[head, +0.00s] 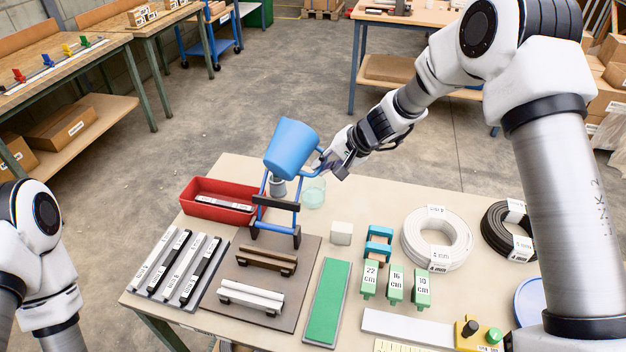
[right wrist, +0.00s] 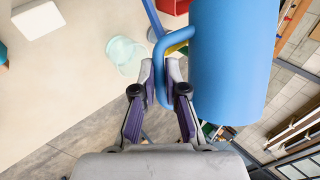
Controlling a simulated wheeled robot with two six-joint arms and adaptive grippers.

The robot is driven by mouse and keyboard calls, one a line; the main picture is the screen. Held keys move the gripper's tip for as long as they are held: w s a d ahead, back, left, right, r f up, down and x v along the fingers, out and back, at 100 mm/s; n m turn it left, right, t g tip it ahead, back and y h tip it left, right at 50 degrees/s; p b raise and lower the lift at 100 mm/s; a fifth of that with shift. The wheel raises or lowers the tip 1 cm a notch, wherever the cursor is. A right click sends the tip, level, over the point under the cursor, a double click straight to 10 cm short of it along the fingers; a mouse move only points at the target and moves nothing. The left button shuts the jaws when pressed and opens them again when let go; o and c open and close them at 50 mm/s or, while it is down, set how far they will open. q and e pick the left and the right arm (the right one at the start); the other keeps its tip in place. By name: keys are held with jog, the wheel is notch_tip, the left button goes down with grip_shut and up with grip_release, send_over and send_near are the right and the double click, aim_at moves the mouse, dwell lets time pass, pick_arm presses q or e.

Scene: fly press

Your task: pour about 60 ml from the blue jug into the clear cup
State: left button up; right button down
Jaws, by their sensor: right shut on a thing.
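The blue jug (head: 291,150) is in the air above the back of the table, tilted in the head view. My right gripper (head: 330,163) is shut on the jug's handle, which shows between the fingers in the right wrist view (right wrist: 160,70). The clear cup (head: 314,193) stands on the table, below and a little right of the jug in the head view. It also shows in the right wrist view (right wrist: 124,54), left of the fingers and apart from the jug. The jug's inside and any liquid are hidden. My left gripper is out of view; only part of that arm shows.
A blue-framed press (head: 276,214) stands just below the jug in the head view, close to the cup. A red bin (head: 217,213) is to its left. A white block (head: 341,233), a teal stand (head: 378,245) and a white coil (head: 436,238) lie to the right.

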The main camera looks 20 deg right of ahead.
jog(key=shift+f+y+p, duration=0.15)
jog(key=shift+y+p, duration=0.15)
jog(key=shift+p, duration=0.5)
jog(key=shift+d, duration=0.35)
jog(key=shift+a+f+y+p, duration=0.1)
jog(key=shift+a+y+p, duration=0.25)
jog(key=shift+a, duration=0.15)
jog(key=shift+w+d+f, duration=0.15)
dwell(0.8)
jog(key=shift+m+y+p, duration=0.25)
jog(key=shift+m+p, duration=0.05)
jog(key=shift+p, duration=0.05)
